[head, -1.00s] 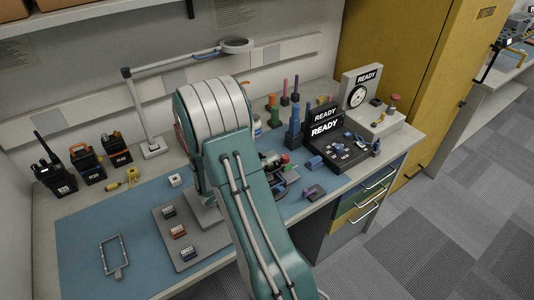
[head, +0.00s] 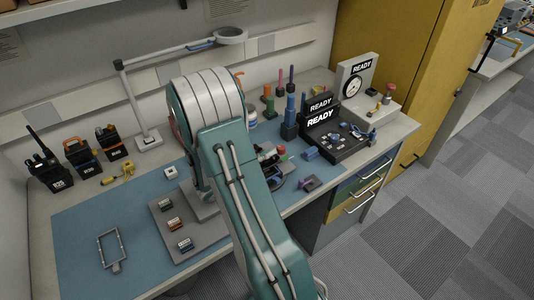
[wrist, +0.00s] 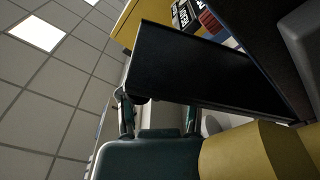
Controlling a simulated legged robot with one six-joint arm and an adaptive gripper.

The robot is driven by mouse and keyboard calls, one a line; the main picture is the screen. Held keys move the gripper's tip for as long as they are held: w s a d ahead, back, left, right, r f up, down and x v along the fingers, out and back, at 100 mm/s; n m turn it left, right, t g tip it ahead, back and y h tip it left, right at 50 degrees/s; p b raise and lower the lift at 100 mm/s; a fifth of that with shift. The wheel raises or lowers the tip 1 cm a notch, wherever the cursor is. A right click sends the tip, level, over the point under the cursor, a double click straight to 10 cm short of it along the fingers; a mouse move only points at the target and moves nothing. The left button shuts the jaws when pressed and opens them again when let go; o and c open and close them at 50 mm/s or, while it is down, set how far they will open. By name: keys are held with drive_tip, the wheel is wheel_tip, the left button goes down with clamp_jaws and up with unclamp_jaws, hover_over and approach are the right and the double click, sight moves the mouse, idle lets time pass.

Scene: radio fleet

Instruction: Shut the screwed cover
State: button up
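I cannot pick out the screwed cover for certain. The head view shows a grey base plate (head: 203,238) on the blue mat, with small blocks (head: 185,244) on it. My arm hides part of the workspace behind it, and my gripper is hidden in the head view. In the wrist view my gripper (wrist: 160,118) shows two fingers spaced apart. A large dark panel (wrist: 190,68) fills the view beyond or between them. I cannot tell whether the fingers touch it. A yellow surface (wrist: 255,155) lies at the lower right.
Three radios (head: 78,157) stand at the back left. A lamp (head: 231,35) arches over the bench. A thin frame (head: 109,249) lies on the mat (head: 75,270). Dark consoles reading READY (head: 320,120) and a gauge unit (head: 355,85) stand at the right. The mat's front left is mostly clear.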

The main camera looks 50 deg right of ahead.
drive_tip(key=v, duration=1.2)
drive_tip(key=shift+c, duration=0.3)
